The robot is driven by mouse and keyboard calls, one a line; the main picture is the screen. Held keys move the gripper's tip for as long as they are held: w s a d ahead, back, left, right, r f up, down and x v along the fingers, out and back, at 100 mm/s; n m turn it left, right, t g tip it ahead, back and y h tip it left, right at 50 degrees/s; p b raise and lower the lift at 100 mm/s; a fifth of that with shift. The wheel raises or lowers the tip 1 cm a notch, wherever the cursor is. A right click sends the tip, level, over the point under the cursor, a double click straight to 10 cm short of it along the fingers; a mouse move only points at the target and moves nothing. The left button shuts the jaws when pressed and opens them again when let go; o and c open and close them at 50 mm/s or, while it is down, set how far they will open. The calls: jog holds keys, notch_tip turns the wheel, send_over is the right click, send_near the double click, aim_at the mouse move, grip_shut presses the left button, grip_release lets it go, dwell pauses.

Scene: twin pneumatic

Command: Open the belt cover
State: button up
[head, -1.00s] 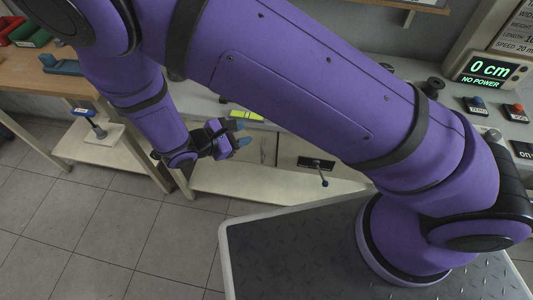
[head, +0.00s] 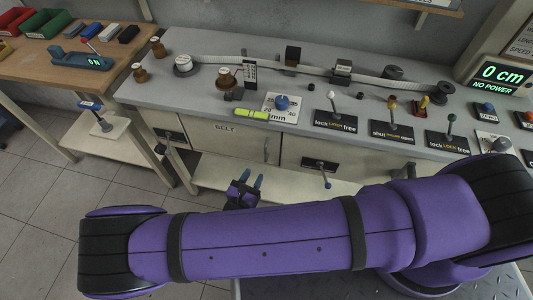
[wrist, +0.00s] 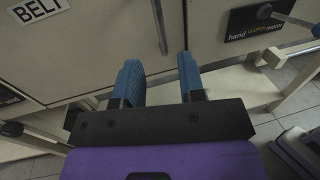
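The belt cover (head: 235,141) is a cream front panel on the workbench, marked BELT, with a vertical bar handle (head: 266,150) near its right edge. In the wrist view the cover (wrist: 100,55) fills the upper left, and its handle (wrist: 159,25) stands above the fingers. It looks closed. My gripper (head: 252,178) is low in front of the bench, below the handle and apart from it. In the wrist view my gripper (wrist: 158,62) has its two blue fingers spread with nothing between them.
A hand/motor clutch plate (head: 320,165) with a lever sits right of the cover. Another black plate (head: 172,137) with a lever is at its left. A low shelf (head: 215,177) runs below. The benchtop (head: 150,92) carries spools, levers and a yellow-green level (head: 251,114).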

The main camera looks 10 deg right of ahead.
aim_at(265, 155)
jog(key=x, duration=1)
jog(key=shift+r, duration=0.1)
grip_shut()
